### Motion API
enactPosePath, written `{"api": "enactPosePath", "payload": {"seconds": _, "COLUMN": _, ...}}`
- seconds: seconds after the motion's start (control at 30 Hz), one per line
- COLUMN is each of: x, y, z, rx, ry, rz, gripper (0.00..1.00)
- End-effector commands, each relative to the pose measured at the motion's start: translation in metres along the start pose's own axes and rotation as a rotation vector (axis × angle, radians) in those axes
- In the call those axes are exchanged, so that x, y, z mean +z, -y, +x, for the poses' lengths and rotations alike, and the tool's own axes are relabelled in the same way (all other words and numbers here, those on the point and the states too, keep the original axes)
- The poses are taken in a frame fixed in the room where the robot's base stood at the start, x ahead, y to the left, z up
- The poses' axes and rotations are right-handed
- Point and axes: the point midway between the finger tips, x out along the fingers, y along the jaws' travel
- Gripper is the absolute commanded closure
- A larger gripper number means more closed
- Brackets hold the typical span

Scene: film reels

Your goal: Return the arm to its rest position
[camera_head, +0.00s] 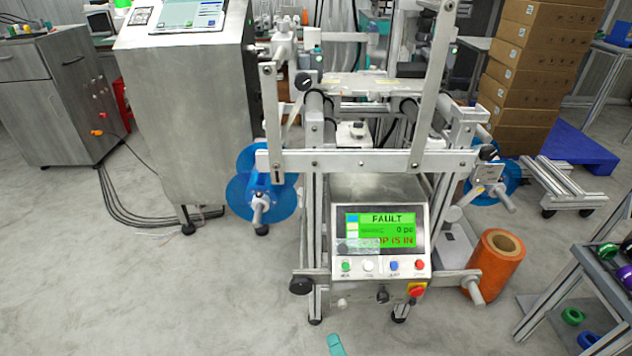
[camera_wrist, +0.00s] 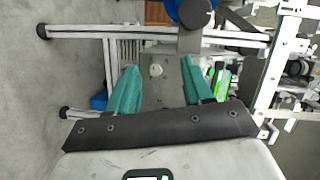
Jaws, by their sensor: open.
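My gripper (camera_wrist: 159,72) shows in the wrist view with its two teal fingers spread apart. No object is held between them. Past the fingertips, the wrist view looks onto pale metal frame bars and a blue reel (camera_wrist: 193,12) at the top edge. In the head view, only a small teal tip of my gripper (camera_head: 336,345) shows at the bottom edge, in front of the machine and over the floor. The rest of my arm is out of the head view.
The reel machine (camera_head: 381,188) stands ahead, its screen (camera_head: 380,230) reading FAULT. Blue reels (camera_head: 262,197) flank it. An orange roll (camera_head: 495,264) stands at right near a cart (camera_head: 590,290). A steel cabinet (camera_head: 185,100) is at left. Floor at front left is clear.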

Motion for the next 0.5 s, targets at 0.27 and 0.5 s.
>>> {"api": "enactPosePath", "payload": {"seconds": 0.27, "x": -0.011, "y": 0.002, "z": -0.041, "rx": 0.186, "ry": 0.31, "rz": -0.388, "gripper": 0.49}}
{"api": "enactPosePath", "payload": {"seconds": 0.5, "x": -0.048, "y": -0.013, "z": -0.113, "rx": 0.451, "ry": 0.541, "rz": -0.691, "gripper": 0.49}}
